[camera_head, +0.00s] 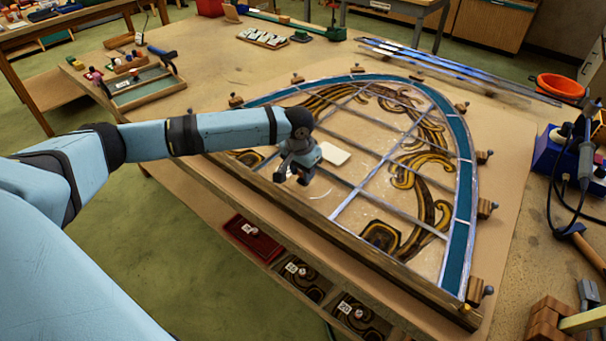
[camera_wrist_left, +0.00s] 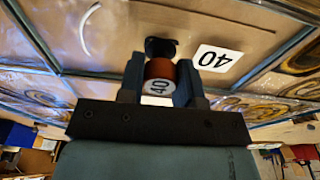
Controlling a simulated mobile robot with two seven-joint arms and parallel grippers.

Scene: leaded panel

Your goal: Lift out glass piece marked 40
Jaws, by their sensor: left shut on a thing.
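My left gripper (camera_head: 292,176) is over the near left part of the arched leaded panel (camera_head: 461,160). In the left wrist view its fingers are shut on a red-brown knob (camera_wrist_left: 160,69) with a round white tag reading 40. A dark round foot shows just beyond the knob. A white label (camera_wrist_left: 218,58) reading 40 lies beside the knob on a clear, tan-looking pane, the glass piece marked 40 (camera_wrist_left: 130,28). The label also shows in the head view (camera_head: 333,153). I cannot tell whether the glass is raised from the lead. My right gripper is not in view.
A wooden bar (camera_head: 340,243) runs along the panel's near edge, and blocks with pins (camera_head: 475,290) hold its curve. Below are a red tray (camera_head: 252,240) and compartments with numbered pieces (camera_head: 300,272). Lead strips (camera_head: 450,66) lie at the back; a hammer (camera_head: 585,243) lies right.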

